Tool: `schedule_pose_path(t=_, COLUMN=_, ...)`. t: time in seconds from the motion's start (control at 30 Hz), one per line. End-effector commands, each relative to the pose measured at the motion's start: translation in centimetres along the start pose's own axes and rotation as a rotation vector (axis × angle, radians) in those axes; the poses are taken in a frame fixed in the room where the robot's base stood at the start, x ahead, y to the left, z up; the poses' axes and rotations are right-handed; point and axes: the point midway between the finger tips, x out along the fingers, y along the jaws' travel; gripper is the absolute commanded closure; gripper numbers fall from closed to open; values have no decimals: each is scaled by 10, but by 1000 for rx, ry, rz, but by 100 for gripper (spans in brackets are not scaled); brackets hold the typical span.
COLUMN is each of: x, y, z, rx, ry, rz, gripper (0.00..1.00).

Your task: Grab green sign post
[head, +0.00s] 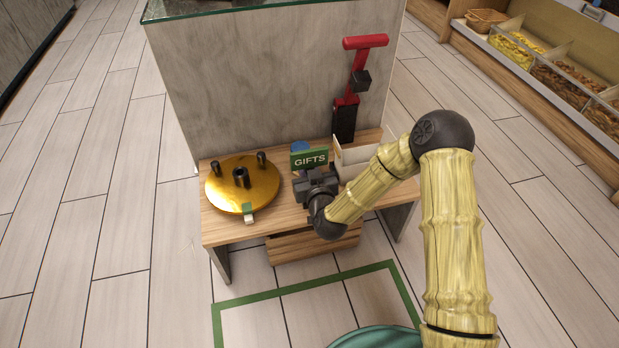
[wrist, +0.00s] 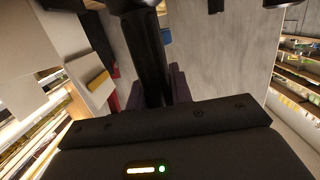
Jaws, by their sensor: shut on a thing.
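The green sign post (head: 309,160) reads "GIFTS" in white and stands near the back of the small wooden table (head: 225,228) in the head view. My gripper (head: 306,180) is at its lower part, just in front of the green board, and is shut on it. The gripper hides the sign's lower part and base in the head view. In the wrist view a dark upright piece (wrist: 150,60) runs up between the purple-grey fingers; the sign's green face cannot be seen there.
A round gold plate (head: 262,195) with several dark cylinders is at the table's left. A white box (head: 350,155) stands just right of the sign. A red-handled black device (head: 360,60) rises behind, by the grey panel (head: 270,80). A blue item (head: 300,146) sits behind the sign.

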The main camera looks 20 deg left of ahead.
Motion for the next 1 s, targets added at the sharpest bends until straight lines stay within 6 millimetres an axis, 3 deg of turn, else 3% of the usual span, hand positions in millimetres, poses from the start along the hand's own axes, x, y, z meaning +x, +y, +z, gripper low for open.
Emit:
schedule_pose_path(t=0.27, x=-2, y=0, z=-18, rx=-1, ry=2, rz=-1, gripper=100)
schedule_pose_path(t=0.6, x=-12, y=0, z=-83, rx=-1, ry=3, rz=-1, gripper=100)
schedule_pose_path(t=0.7, x=-14, y=0, z=-95, rx=-1, ry=2, rz=0, gripper=100)
schedule_pose_path(t=1.0, x=-15, y=0, z=-99, rx=0, ry=0, rz=0, gripper=100)
